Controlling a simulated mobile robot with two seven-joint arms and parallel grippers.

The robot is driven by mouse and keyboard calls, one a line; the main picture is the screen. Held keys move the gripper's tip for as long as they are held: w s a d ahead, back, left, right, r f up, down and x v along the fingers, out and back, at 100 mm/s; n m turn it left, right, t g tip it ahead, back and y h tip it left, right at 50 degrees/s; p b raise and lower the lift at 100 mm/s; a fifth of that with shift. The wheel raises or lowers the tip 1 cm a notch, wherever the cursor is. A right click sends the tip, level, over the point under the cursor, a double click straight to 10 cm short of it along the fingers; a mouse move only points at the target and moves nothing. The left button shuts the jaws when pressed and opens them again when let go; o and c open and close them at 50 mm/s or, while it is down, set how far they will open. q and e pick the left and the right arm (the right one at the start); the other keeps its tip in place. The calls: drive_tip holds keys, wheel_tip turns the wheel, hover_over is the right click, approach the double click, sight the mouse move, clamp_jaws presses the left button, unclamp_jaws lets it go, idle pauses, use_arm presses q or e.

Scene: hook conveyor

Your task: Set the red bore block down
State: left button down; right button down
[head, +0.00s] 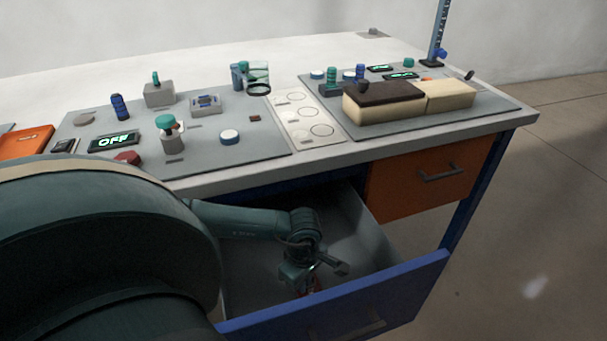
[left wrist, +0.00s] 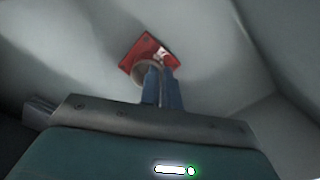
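The red bore block (left wrist: 140,50) shows in the left wrist view at the tips of my left gripper (left wrist: 161,72), with a tan ring-like edge beside the fingers. The two blue fingers are close together and appear shut on the block, partly hiding it. In the head view my left gripper (head: 312,272) is down inside the open drawer (head: 375,245), and only a little red of the block (head: 311,286) shows below it. Whether the block touches the drawer floor cannot be told. My right gripper is not in view.
The drawer's blue front (head: 345,305) and its walls surround my left gripper. Clear grey floor lies around the block in the drawer. The workbench top (head: 330,158) above carries panels, knobs, a sponge-like block (head: 385,100) and an orange box (head: 25,140). A closed orange drawer (head: 420,180) is at right.

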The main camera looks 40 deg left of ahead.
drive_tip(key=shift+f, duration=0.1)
